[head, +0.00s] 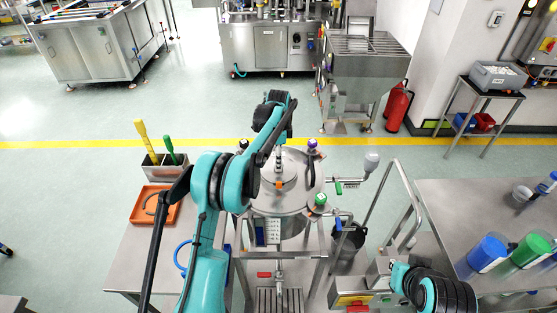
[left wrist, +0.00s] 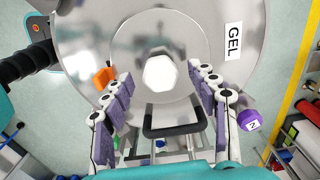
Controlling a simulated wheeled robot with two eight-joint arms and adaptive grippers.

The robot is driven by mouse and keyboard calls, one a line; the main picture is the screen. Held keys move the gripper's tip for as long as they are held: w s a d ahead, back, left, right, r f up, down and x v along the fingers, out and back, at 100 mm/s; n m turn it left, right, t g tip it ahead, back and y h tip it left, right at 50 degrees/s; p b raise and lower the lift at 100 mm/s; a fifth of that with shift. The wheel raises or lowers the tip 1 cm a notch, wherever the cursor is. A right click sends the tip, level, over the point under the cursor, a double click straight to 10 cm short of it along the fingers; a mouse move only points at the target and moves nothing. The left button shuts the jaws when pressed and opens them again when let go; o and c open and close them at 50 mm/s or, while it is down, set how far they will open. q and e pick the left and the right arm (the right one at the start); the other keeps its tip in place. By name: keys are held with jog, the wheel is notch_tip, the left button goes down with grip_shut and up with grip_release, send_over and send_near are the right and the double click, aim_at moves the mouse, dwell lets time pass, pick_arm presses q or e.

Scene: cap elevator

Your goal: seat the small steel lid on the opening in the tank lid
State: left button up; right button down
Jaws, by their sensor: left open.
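The steel tank (head: 285,225) stands in the middle of the head view, with its broad round lid on top. A smaller round steel disc, which looks like the small steel lid (left wrist: 125,45), lies over the tank lid (left wrist: 240,85) in the left wrist view. A bright white six-sided knob (left wrist: 160,73) stands at its middle. My left gripper (left wrist: 160,76) is open above it, one finger on each side of the knob, with gaps showing. The opening is not visible, and I cannot tell whether the disc sits flush. My right gripper is out of view.
An orange clip (left wrist: 103,78) and a purple-capped fitting (left wrist: 249,120) are near the fingers. A black handle (left wrist: 178,130) shows below. A side table with an orange tray (head: 172,208) stands left; a steel bench (head: 480,215) stands right.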

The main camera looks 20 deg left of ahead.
pick_arm(q)
jog(key=shift+r+p, duration=1.25)
jog(key=shift+r, duration=1.1)
jog(key=shift+s, duration=0.1)
jog(key=s+d+r+n+t+b, duration=0.15)
jog(key=s+n+b, duration=0.35)
jog(key=s, duration=0.5)
jog(key=s+d+r+n+t+b, duration=0.1)
jog(key=s+r+n+t+b, duration=0.15)
jog(key=s+b, duration=0.5)
jog(key=s+f+n+t+b, duration=0.1)
jog(key=s+f+n+b, duration=0.2)
jog(key=s+f, duration=0.4)
jog(key=s+f+n+t+b, duration=0.2)
jog(key=s+f, duration=0.5)
jog(key=s, duration=0.5)
jog(key=shift+s+d+f+n+b, duration=0.15)
jog(key=shift+d+f+n+b, duration=0.15)
jog(key=shift+n+b, duration=0.6)
jog(key=shift+n, duration=0.25)
